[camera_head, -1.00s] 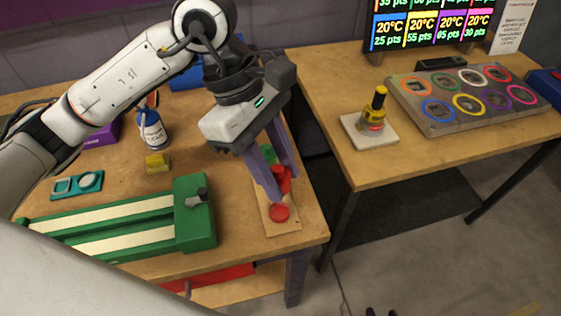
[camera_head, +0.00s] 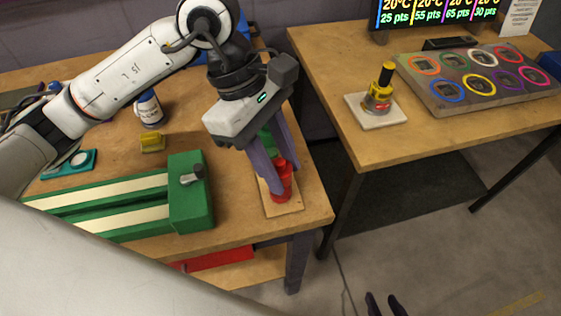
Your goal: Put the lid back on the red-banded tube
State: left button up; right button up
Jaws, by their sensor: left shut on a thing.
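My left gripper (camera_head: 273,187) points down over the wooden board (camera_head: 290,209) at the table's right edge. It is shut on a red piece, apparently the lid (camera_head: 283,168), partly hidden by the fingers. Directly below is another red part (camera_head: 282,196), apparently the red-banded tube, standing on the board. The two reds run together, so I cannot tell whether they touch. A green piece (camera_head: 266,140) shows behind the fingers. My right gripper (camera_head: 385,304) shows only as two dark fingertips, spread apart, at the bottom edge.
A green slotted track (camera_head: 190,215) lies left of the board. A yellow block (camera_head: 152,143) and a blue-and-white bottle (camera_head: 149,112) stand behind it. Across a gap, the right table holds a yellow-and-black bottle on a pale tile (camera_head: 394,117) and a panel of coloured rings (camera_head: 440,103).

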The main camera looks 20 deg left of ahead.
pick_arm(q)
jog(key=shift+b, duration=0.3)
dwell(0.4)
dwell(0.5)
jog(key=shift+b, duration=0.35)
dwell(0.5)
jog(key=shift+f+b, duration=0.15)
jog(key=shift+b, duration=0.6)
dwell(0.9)
jog(key=o, duration=1.5)
jog(key=shift+o, duration=0.2)
